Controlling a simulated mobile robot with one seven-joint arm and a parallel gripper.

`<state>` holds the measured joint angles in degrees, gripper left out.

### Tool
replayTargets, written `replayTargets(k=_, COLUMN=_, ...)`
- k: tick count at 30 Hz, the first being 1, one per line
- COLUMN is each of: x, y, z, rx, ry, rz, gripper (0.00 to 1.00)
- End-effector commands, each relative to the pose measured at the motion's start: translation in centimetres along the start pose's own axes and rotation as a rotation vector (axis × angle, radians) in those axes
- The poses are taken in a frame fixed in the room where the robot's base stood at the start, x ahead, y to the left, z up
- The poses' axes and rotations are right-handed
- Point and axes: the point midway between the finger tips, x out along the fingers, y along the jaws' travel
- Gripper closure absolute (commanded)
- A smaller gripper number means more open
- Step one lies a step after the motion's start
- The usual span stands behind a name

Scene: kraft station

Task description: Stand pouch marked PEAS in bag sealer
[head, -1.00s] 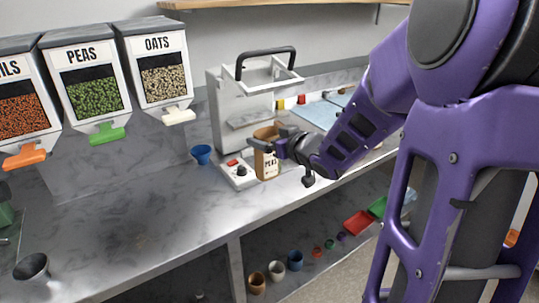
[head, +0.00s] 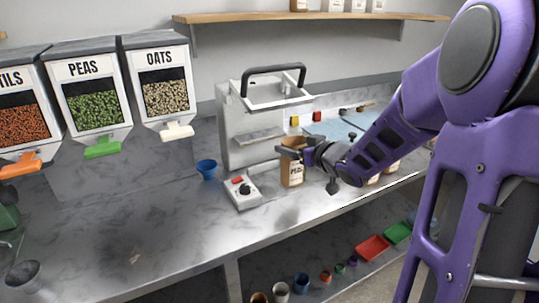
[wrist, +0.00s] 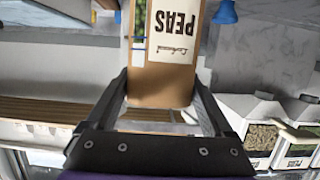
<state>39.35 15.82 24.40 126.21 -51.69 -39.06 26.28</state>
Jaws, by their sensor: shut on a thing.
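The bag sealer (head: 262,120) is the grey machine with a black handle at the back of the counter. The pouch is in front of the sealer's right side, apart from the control box. Whether the pouch base touches the counter is unclear.
A control box (head: 243,192) with a red switch and dark knob sits before the sealer. PEAS (head: 93,95) and OATS (head: 165,90) dispensers hang at left. The front-left counter (head: 140,225) is mostly clear.

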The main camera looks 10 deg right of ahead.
Motion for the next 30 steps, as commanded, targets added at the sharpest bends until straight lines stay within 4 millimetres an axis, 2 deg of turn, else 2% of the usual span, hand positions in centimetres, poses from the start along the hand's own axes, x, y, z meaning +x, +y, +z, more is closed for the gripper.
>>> replayTargets(k=1, x=1.6, y=-0.1, z=-0.4, rx=0.001, ry=0.004, rz=-0.005, gripper=1.00)
replayTargets(k=9, x=8.5, y=-0.2, z=-2.5, rx=0.002, ry=0.003, rz=-0.004, gripper=1.00)
replayTargets(k=16, x=13.4, y=-0.1, z=-4.1, rx=0.001, ry=0.002, rz=-0.002, gripper=1.00)
replayTargets(k=17, x=13.8, y=-0.1, z=-4.3, rx=0.001, ry=0.003, rz=-0.002, gripper=1.00)
replayTargets(k=18, x=14.0, y=-0.1, z=-3.3, rx=0.002, ry=-0.001, rz=-0.002, gripper=1.00)
replayTargets(k=20, x=14.1, y=-0.1, z=-2.6, rx=0.003, ry=-0.002, rz=-0.001, gripper=1.00)
replayTargets(k=26, x=14.4, y=-0.1, z=-1.6, rx=0.002, ry=0.000, rz=-0.001, gripper=1.00)
replayTargets(k=30, x=15.0, y=-0.1, z=0.5, rx=0.003, ry=-0.002, rz=-0.002, gripper=1.00)
